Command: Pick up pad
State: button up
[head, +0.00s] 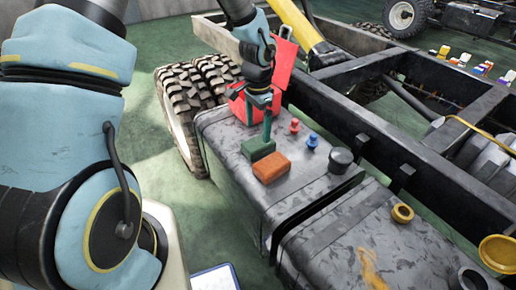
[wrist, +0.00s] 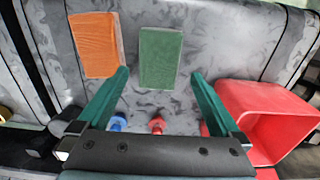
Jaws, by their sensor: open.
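A green rectangular pad (head: 257,149) lies flat on top of the dark grey metal tank (head: 225,140). An orange block (head: 271,167) lies beside it. In the wrist view the green pad (wrist: 160,55) is centred ahead of the fingertips, and the orange block (wrist: 96,45) is to its left. My gripper (head: 263,115) is open and empty, above the tank by the green pad. In the wrist view its teal fingers (wrist: 159,75) are spread wider than the green pad. I cannot tell exactly how high they are above it.
A red open bin (wrist: 265,120) stands close to the right finger in the wrist view. Red (head: 294,126) and blue (head: 312,141) knobs and a black cap (head: 341,160) rise from the tank. The black chassis frame (head: 400,180) runs along the right. A tyre (head: 185,110) stands left.

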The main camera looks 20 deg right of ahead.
aim_at(258, 142)
jog(key=shift+f, duration=3.35)
jog(key=c, duration=1.3)
notch_tip(258, 142, up, 10)
